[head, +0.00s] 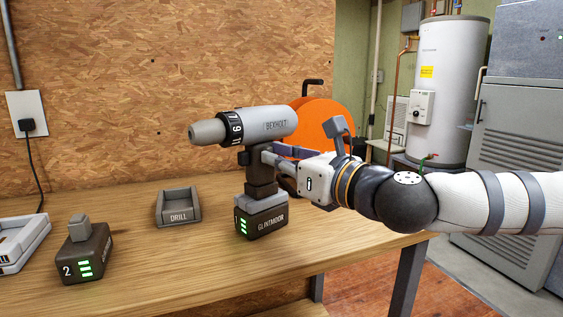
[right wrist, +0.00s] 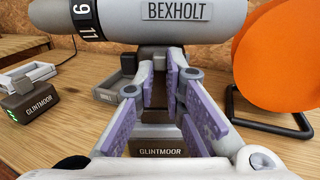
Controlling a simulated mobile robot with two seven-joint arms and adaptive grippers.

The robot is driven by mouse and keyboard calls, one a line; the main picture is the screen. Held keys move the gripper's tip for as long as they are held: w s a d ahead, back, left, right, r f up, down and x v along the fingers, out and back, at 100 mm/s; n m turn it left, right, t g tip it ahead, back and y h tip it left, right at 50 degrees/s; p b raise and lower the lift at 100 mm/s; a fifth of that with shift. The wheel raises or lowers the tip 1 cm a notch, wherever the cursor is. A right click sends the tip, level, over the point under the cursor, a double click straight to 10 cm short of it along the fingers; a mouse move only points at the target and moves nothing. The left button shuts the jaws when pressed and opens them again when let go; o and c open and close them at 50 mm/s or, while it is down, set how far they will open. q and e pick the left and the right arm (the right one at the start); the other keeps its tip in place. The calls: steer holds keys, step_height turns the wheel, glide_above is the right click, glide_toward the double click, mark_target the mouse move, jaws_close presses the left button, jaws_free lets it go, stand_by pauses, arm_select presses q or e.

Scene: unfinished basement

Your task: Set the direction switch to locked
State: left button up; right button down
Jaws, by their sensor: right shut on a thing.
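A grey drill (head: 272,125) marked BEXHOLT is upright over the workbench, its nose pointing left. A black numbered collar (head: 232,129) rings it behind the nose. Its battery (head: 262,221), marked GLINTMOOR with green lights, is at the bottom of the handle (head: 260,188). My right gripper (head: 268,155) comes in from the right and is shut on the drill's upper handle, just under the body. In the right wrist view its purple-padded fingers (right wrist: 160,92) close around the handle below the drill body (right wrist: 170,20). I cannot make out the direction switch or its setting. My left gripper is out of view.
A grey cradle (head: 178,210) marked DRILL stands left of the drill. A second battery (head: 85,252) marked 2 and a white charger (head: 22,240) are at the far left. An orange disc (head: 325,122) stands behind my gripper. The bench front (head: 170,275) is clear.

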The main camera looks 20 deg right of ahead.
steer(key=c, duration=1.6)
jaws_free()
steer(key=shift+c, duration=0.2)
steer(key=v, duration=1.2)
